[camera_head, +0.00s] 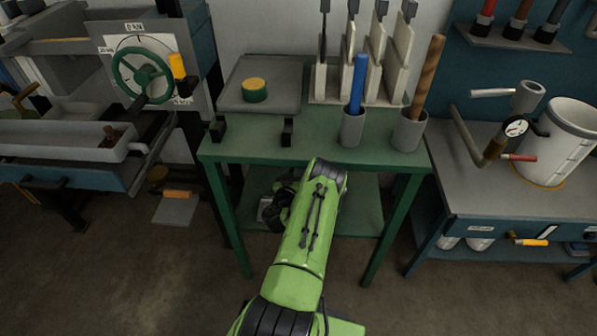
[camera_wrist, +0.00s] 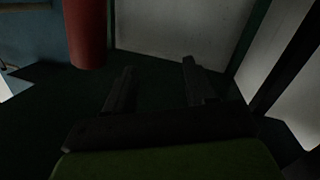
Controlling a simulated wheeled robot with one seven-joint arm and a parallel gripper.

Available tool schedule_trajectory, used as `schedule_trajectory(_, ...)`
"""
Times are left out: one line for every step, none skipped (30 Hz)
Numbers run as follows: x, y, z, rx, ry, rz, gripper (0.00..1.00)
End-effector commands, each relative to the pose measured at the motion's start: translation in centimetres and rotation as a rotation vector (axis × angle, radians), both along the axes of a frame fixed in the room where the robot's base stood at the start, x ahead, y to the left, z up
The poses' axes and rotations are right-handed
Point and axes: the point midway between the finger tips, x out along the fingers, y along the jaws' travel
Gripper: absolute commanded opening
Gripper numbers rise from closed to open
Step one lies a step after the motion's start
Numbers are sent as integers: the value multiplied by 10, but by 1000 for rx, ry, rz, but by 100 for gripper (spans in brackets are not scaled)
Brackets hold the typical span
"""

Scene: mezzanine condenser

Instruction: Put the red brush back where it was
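In the wrist view a red upright cylinder (camera_wrist: 86,32) stands on a dark green surface (camera_wrist: 150,75), ahead and left of my gripper. Its top is cut off, and I cannot tell whether it is the red brush. My gripper (camera_wrist: 160,88) has its two fingers apart with nothing between them. In the head view my gripper (camera_head: 270,211) is low, below the green table's top, near its lower shelf (camera_head: 355,205). No red brush is clearly seen there. Two grey cups stand on the table: one (camera_head: 352,130) holds a blue handle (camera_head: 357,85), the other (camera_head: 408,133) a brown wooden handle (camera_head: 428,75).
The green table (camera_head: 315,150) also bears a grey plate with a yellow-and-green round piece (camera_head: 254,90) and an upright rack (camera_head: 365,75). Table legs flank my arm. A machine with a green handwheel (camera_head: 141,75) is left; a blue bench with a white pot (camera_head: 560,145) is right.

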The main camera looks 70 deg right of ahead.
Motion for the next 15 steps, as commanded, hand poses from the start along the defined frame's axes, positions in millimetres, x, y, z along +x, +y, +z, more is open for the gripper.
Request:
schedule_trajectory(0, 0, 0, 0, 0, 0, 55)
schedule_trajectory(0, 0, 0, 0, 0, 0, 55)
schedule_trajectory(0, 0, 0, 0, 0, 0, 55)
schedule_trajectory(0, 0, 0, 0, 0, 0, 55)
schedule_trajectory(0, 0, 1, 0, 0, 0, 55)
schedule_trajectory(0, 0, 3, 0, 0, 0, 55)
schedule_trajectory(0, 0, 5, -1, 0, 0, 55)
schedule_trajectory(0, 0, 10, -1, 0, 0, 55)
schedule_trajectory(0, 0, 17, -2, 0, 1, 55)
schedule_trajectory(3, 8, 15, 3, 5, 7, 55)
schedule_trajectory(4, 15, 16, 4, 7, 10, 55)
schedule_trajectory(4, 26, 18, 3, 9, 11, 55)
schedule_trajectory(4, 34, 19, 6, 7, 10, 55)
schedule_trajectory(5, 43, 20, 7, 8, 10, 55)
schedule_trajectory(4, 55, 22, 4, 7, 10, 55)
